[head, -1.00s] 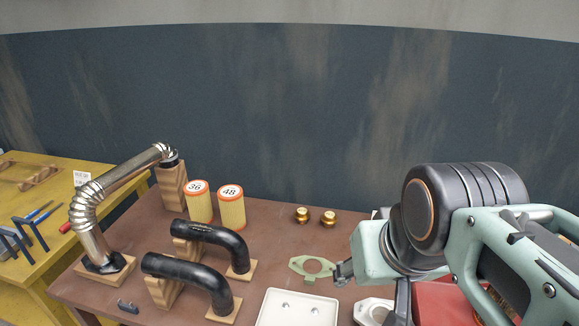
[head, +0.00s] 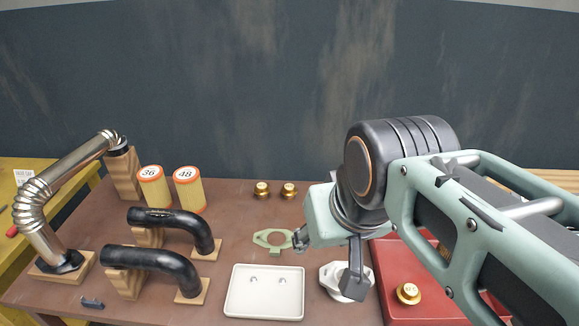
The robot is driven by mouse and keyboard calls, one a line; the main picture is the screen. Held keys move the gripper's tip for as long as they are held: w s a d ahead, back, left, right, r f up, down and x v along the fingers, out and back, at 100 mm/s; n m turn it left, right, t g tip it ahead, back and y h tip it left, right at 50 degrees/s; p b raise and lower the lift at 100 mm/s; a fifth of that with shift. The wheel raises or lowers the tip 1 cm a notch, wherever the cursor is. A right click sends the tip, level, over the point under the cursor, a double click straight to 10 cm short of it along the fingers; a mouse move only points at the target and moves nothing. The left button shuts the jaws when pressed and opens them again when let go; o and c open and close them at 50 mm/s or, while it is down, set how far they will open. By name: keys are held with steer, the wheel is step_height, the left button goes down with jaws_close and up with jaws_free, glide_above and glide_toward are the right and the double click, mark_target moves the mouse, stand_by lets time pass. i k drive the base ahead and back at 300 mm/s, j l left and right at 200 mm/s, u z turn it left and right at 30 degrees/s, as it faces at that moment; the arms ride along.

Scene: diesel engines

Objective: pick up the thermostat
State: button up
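Three brass, round, capped parts that look like thermostats are in the head view. Two stand side by side at the back of the brown table: the left brass part (head: 262,190) and the right brass part (head: 289,190). A third brass part (head: 408,294), with small marks on its top, sits on a red surface at the right. My gripper (head: 328,262) is above the table, in front of the back pair and left of the third. Its dark fingers are spread apart, with nothing seen between them.
A green gasket plate (head: 272,247), a white tray (head: 233,294) and a white housing (head: 334,287) lie near my gripper. The red surface (head: 383,256) is at right. Black hoses (head: 160,259), filters (head: 187,192) and a metal pipe (head: 75,182) stand at left. A dark wall rises behind.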

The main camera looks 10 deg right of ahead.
mark_target(262, 189)
steer(key=i+j+z, duration=0.2)
steer(key=j, duration=0.35)
steer(key=j+z, duration=0.2)
steer(key=j, duration=0.75)
steer(key=l+z, duration=0.1)
steer(key=l, duration=0.15)
